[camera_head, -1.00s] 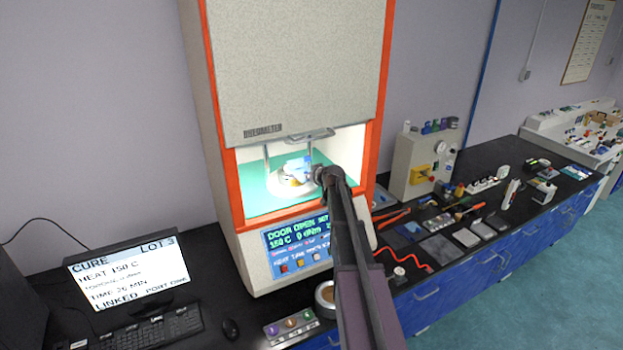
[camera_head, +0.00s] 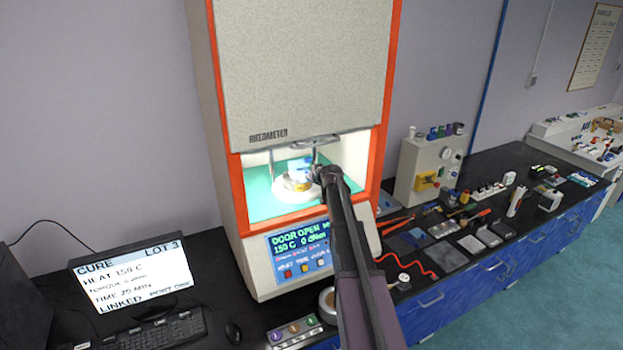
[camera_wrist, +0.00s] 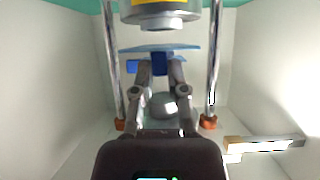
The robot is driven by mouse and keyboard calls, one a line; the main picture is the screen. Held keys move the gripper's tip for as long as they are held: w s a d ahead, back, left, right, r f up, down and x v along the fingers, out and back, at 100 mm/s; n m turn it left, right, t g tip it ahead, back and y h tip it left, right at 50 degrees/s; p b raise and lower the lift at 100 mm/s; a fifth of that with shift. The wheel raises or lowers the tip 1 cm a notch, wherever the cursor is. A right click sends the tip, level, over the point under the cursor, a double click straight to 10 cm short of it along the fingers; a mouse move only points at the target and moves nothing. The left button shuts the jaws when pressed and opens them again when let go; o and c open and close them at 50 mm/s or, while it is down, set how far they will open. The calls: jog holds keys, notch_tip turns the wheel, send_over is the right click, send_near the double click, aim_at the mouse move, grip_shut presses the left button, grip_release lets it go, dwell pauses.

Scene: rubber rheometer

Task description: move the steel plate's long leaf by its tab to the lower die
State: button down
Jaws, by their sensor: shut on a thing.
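My gripper (camera_head: 327,174) reaches into the lit open chamber of the rheometer (camera_head: 304,225). In the wrist view my gripper (camera_wrist: 160,66) is shut on the blue tab (camera_wrist: 158,64) of a thin blue-grey leaf (camera_wrist: 180,47), seen nearly edge-on. The leaf also shows as a small blue patch (camera_head: 300,164) in the head view. The lower die (camera_head: 294,188) is a pale round block with a yellow mark. It shows at the top of the wrist view (camera_wrist: 160,17), where a gap separates it from the leaf. My arm hides part of the chamber.
Two steel posts (camera_wrist: 112,60) (camera_wrist: 213,60) flank my gripper. A grey round part (camera_wrist: 163,105) shows behind the fingers. The raised door (camera_head: 295,70) hangs above the opening. A light bar (camera_wrist: 265,143) lies at lower right in the wrist view. Tools crowd the bench (camera_head: 520,158) to the right.

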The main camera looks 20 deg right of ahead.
jog(key=shift+w, duration=0.75)
jog(key=shift+f+b, duration=0.85)
jog(key=shift+b, duration=0.05)
jog(key=shift+s+f, duration=0.1)
jog(key=c, duration=0.6)
grip_release()
jog(key=shift+s+d+r+p, duration=0.1)
jog(key=shift+s+r+p, duration=0.1)
jog(key=shift+s, duration=1.8)
jog(key=shift+s+r+p, duration=0.1)
jog(key=shift+s+r, duration=0.05)
jog(key=shift+s, duration=1.9)
jog(key=shift+s+d+r+p, duration=0.1)
jog(key=shift+s+r+p, duration=0.1)
jog(key=shift+s, duration=1.8)
jog(key=shift+a, duration=0.1)
